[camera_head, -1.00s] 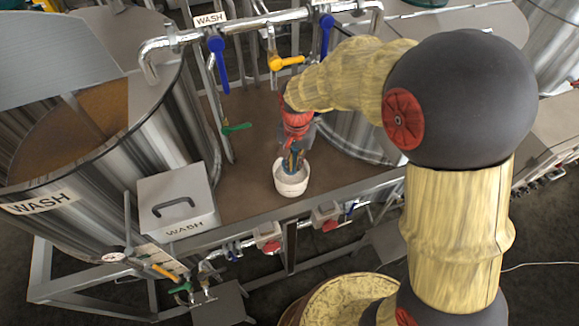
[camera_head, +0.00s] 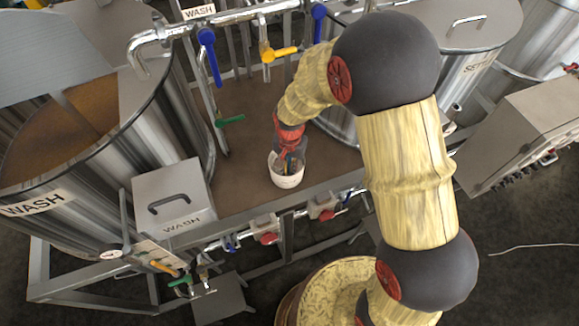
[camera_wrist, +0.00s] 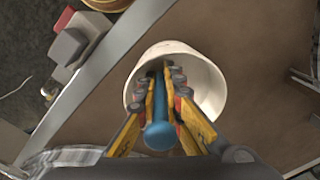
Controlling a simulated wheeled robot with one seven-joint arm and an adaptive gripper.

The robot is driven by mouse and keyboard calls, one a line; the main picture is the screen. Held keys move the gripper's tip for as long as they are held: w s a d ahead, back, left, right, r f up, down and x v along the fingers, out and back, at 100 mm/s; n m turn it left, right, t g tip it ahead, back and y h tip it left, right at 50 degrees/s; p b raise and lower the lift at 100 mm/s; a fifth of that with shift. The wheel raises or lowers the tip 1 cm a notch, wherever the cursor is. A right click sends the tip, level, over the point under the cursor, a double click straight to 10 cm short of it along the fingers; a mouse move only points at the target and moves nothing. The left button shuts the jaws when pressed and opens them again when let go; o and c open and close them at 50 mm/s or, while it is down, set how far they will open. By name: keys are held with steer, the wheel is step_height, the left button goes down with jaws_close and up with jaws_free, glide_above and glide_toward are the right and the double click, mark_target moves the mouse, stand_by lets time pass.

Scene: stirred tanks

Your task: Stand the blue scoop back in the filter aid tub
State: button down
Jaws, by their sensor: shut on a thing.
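The filter aid tub is a small white tub (camera_head: 288,181) standing on the brown deck near its front edge. In the wrist view the white tub (camera_wrist: 215,88) opens towards me, with a pale inside. My gripper (camera_head: 289,162) is at the tub's mouth, pointing down. In the wrist view my gripper (camera_wrist: 163,85) has yellow fingers shut on the blue scoop (camera_wrist: 160,135), whose rounded handle end faces the camera. The fingertips overlap the tub opening. The scoop's lower end is hidden between the fingers, so I cannot tell whether it touches the tub's bottom.
A large steel wash tank (camera_head: 150,130) stands at the left, with a grey lidded box (camera_head: 174,198) marked WASH beside it. Pipes with blue valve handles (camera_head: 208,52) and a yellow handle (camera_head: 281,53) run behind. The brown deck (camera_head: 245,150) left of the tub is clear.

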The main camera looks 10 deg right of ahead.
steer(key=shift+s+r, duration=0.1)
steer(key=shift+f, duration=0.2)
steer(key=c, duration=2.2)
jaws_free()
steer(key=shift+r, duration=0.1)
steer(key=shift+r, duration=0.1)
steer(key=shift+r, duration=0.3)
step_height(320, 180, up, 12)
steer(key=shift+s+d+f+b, duration=0.1)
steer(key=shift+b, duration=0.35)
steer(key=s+d+r+n+t, duration=0.1)
steer(key=s+d+r, duration=0.3)
steer(key=s+r, duration=0.2)
steer(key=s+d+r+n+t, duration=0.2)
steer(key=s+d+r, duration=0.3)
steer(key=s+r, duration=0.1)
steer(key=s+d+r+n+t, duration=0.2)
steer(key=s+d+r, duration=0.2)
steer(key=s+r, duration=0.3)
steer(key=shift+s+d+r, duration=0.1)
steer(key=shift+s+d, duration=0.1)
steer(key=shift+s, duration=0.1)
